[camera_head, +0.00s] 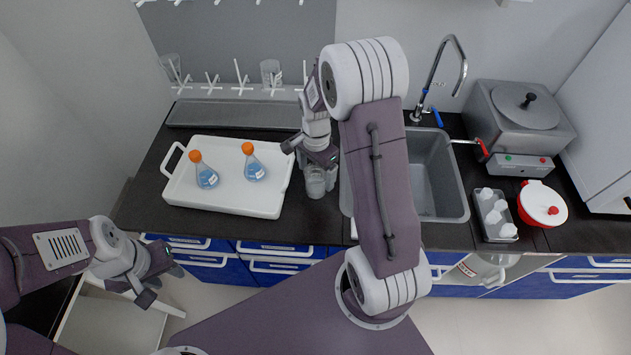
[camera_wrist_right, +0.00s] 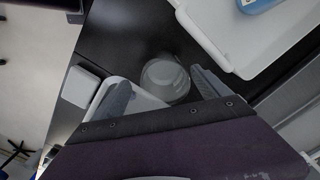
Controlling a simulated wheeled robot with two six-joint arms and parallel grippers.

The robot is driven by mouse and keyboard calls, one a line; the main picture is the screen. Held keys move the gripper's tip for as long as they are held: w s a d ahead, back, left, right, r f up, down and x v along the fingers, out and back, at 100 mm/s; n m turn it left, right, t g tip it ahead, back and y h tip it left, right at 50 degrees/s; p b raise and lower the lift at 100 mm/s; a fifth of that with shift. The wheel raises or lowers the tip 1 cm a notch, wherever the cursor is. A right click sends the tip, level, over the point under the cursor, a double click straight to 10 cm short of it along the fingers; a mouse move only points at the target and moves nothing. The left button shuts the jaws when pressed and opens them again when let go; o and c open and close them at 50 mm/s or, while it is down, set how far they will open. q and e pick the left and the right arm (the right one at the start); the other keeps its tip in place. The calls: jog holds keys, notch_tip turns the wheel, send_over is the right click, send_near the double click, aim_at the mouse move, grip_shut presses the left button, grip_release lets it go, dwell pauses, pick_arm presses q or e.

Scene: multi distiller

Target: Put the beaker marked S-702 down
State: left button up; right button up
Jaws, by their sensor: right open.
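A clear glass beaker (camera_head: 315,184) stands upright on the black counter, between the white tray and the sink. I cannot read a mark on it. My right gripper (camera_head: 322,172) is over it, pointing down. In the right wrist view the beaker (camera_wrist_right: 165,80) is between the spread fingers of the open right gripper (camera_wrist_right: 162,92). I see a gap to the right finger; contact on the left side is unclear. My left gripper (camera_head: 164,285) is open and empty, low at the left, in front of the counter.
The white tray (camera_head: 180,183) holds two orange-capped flasks of blue liquid (camera_head: 206,177). The sink (camera_head: 440,180) lies right of the beaker. A drying rack (camera_head: 238,80) with glassware is behind. A metal bath (camera_head: 520,117) and a red-white container (camera_head: 541,204) are far right.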

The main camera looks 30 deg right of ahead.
aim_at(316, 178)
jog(key=shift+w+f, duration=0.25)
jog(key=shift+w, duration=0.05)
notch_tip(316, 178, down, 5)
jog(key=shift+d+r+p, duration=0.15)
jog(key=shift+r+p, duration=0.05)
jog(key=shift+p, duration=0.1)
jog(key=shift+w+f, duration=0.15)
jog(key=c, duration=1.8)
jog(key=shift+c, duration=0.2)
jog(key=shift+r, duration=0.2)
jog(key=shift+r, duration=0.45)
notch_tip(316, 178, up, 3)
jog(key=shift+f, duration=0.15)
jog(key=s+d+r+b, duration=0.1)
jog(key=s+d+r, duration=0.6)
jog(key=s+d, duration=0.1)
jog(key=shift+s+d, duration=0.15)
